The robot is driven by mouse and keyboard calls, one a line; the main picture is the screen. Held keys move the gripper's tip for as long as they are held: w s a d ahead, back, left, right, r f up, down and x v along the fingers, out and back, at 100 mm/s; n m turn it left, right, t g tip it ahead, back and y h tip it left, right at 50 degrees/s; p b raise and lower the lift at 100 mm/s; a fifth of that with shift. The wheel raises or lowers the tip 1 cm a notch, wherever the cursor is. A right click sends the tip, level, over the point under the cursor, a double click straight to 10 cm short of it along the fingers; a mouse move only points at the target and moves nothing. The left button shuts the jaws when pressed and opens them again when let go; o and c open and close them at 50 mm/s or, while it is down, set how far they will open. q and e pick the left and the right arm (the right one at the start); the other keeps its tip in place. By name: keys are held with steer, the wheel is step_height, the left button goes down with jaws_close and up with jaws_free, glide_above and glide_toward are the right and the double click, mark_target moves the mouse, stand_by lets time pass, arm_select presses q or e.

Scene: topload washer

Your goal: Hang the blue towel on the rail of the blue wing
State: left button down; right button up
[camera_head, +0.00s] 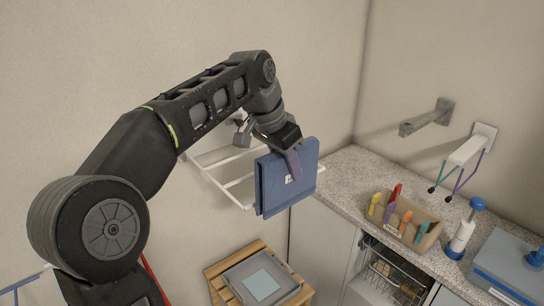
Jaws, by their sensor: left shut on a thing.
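The folded blue towel (303,180) hangs down from my left gripper (292,162), with a small white label on its face. My left gripper is shut on its top edge and holds it up in the air, in front of a white wall rack. A thin blue bar (22,284) shows at the lower left edge. It may be part of the blue wing, but most of it is out of view or behind my left arm. My right gripper is not in view.
The white rack (215,170) is on the wall behind the towel. Below stands a wooden stool (216,285) with a grey tray (238,290). At right, a speckled counter (345,175) holds a cardboard box (425,240) and a white-and-blue dispenser (463,235). A grey bracket (428,118) juts above.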

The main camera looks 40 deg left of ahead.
arm_select(q)
steer(key=w+d+f+b, duration=0.1)
steer(key=w+d+f, duration=0.2)
steer(key=d+f, duration=0.4)
steer(key=w+d+f+b, duration=0.1)
steer(key=w+d+f, duration=0.2)
steer(key=d+f, duration=0.3)
steer(key=shift+w+d+f, duration=0.15)
steer(key=shift+d+f, duration=0.2)
steer(key=shift+d, duration=0.15)
